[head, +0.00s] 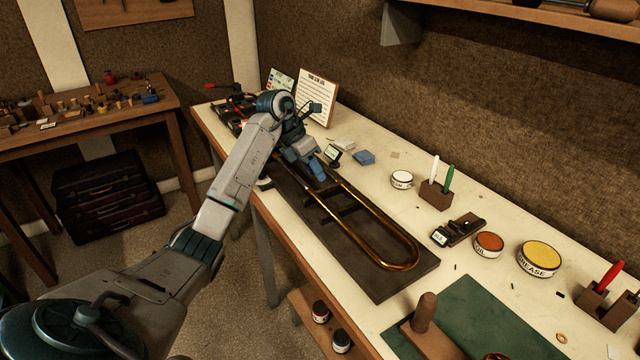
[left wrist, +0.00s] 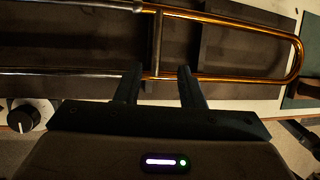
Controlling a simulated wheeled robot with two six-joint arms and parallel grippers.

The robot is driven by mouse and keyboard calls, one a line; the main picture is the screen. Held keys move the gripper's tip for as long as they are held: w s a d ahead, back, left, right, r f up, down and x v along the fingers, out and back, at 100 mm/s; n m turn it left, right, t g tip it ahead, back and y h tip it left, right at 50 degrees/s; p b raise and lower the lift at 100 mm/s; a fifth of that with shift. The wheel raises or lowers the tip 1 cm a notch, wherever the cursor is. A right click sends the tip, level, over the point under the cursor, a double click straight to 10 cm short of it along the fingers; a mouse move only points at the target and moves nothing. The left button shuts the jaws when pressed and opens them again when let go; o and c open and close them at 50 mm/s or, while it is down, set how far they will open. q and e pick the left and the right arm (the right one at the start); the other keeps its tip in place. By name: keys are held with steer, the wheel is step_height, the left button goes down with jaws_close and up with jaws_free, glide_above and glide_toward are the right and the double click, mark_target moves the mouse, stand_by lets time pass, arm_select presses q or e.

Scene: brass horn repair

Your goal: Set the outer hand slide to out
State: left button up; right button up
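The brass outer hand slide (head: 408,242) lies along a dark board (head: 400,285) on the bench, its rounded bow toward the near right. In the left wrist view the slide (left wrist: 250,79) runs across the picture, with its bow at the right. My left gripper (head: 322,172) is at the far part of the slide. In the left wrist view its two fingers (left wrist: 158,72) are apart, one each side of an upright cross brace (left wrist: 157,45), with gaps on both sides. The fingertips reach the near tube; contact is unclear. My arm hides the slide's far end. My right gripper is out of view.
A small display (head: 333,155) and a blue block (head: 364,157) lie beyond the slide. A white tin (head: 402,180), a pen holder (head: 437,195) and a grease tin (head: 539,259) stand to the right. A wooden peg stand (head: 424,312) is in front.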

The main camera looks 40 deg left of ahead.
arm_select(q)
steer(key=v, duration=0.5)
steer(key=shift+s+r+b, duration=0.1)
steer(key=shift+r+b, duration=0.15)
steer(key=shift+b, duration=0.15)
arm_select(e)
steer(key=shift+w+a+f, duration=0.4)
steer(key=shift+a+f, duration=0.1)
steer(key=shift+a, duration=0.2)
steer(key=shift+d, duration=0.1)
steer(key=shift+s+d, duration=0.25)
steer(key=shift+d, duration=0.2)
arm_select(q)
steer(key=shift+a, duration=0.1)
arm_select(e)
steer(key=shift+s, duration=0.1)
